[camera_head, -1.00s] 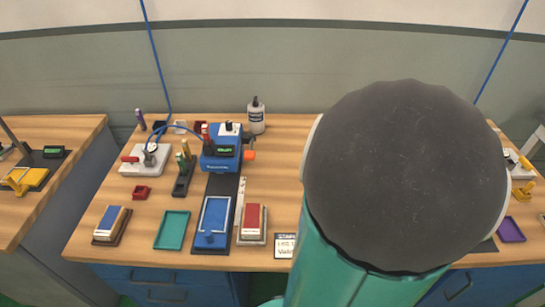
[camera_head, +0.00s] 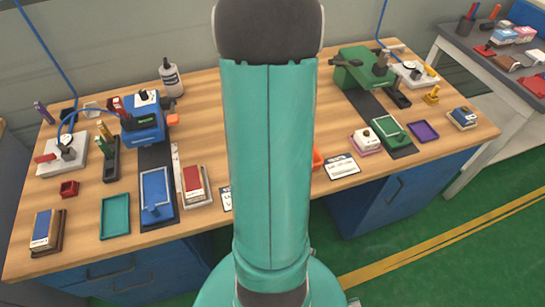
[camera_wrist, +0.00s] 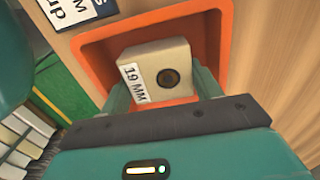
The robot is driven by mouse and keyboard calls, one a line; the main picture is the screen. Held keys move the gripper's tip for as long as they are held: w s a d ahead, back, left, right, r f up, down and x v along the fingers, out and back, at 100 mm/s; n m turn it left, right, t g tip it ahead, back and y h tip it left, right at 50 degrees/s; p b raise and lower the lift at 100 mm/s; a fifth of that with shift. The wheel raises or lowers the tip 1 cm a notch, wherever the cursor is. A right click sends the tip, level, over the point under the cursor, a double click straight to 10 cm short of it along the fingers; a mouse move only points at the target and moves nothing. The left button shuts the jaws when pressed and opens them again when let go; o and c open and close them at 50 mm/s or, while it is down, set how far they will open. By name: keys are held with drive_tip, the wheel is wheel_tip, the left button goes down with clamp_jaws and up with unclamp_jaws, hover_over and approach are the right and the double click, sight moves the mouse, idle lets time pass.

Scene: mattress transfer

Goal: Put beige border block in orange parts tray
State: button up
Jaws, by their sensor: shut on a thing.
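The beige border block (camera_wrist: 155,62) has a "19 MM" label and a dark round hole on its face. My gripper (camera_wrist: 162,88) is shut on it in the wrist view, with a teal finger on each side. The block is over the orange parts tray (camera_wrist: 222,28), within its rim as seen from the wrist. I cannot tell whether it touches the tray floor. In the head view only a sliver of the orange tray (camera_head: 318,158) shows beside my arm; my gripper and the block are hidden there.
A green machine (camera_head: 360,70) stands at the back right. A teal tray (camera_head: 115,215) lies further left.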

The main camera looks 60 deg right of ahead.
drive_tip(key=shift+f, duration=0.1)
drive_tip(key=o, duration=0.8)
wheel_tip(320, 180, up, 12)
drive_tip(key=w+a+r+n+t+h, duration=0.1)
drive_tip(key=w+a+r+n, duration=0.35)
drive_tip(key=a+n, duration=0.2)
drive_tip(key=w+a+r+n+t, duration=0.1)
drive_tip(key=w+a+r+n, duration=0.4)
drive_tip(key=a, duration=0.3)
drive_tip(key=a+r+n+t, duration=0.1)
drive_tip(key=a+n, duration=0.4)
drive_tip(key=a, duration=0.1)
drive_tip(key=a+r+n+t, duration=0.1)
drive_tip(key=a+r+n, duration=0.1)
drive_tip(key=a+n, duration=0.3)
drive_tip(key=a+r+n+t+y, duration=0.1)
drive_tip(key=a+r+n, duration=0.1)
drive_tip(key=a+n, duration=0.3)
drive_tip(key=shift+a+r+n+t, duration=0.1)
drive_tip(key=shift+a+n+t, duration=0.2)
drive_tip(key=shift+a, duration=1.95)
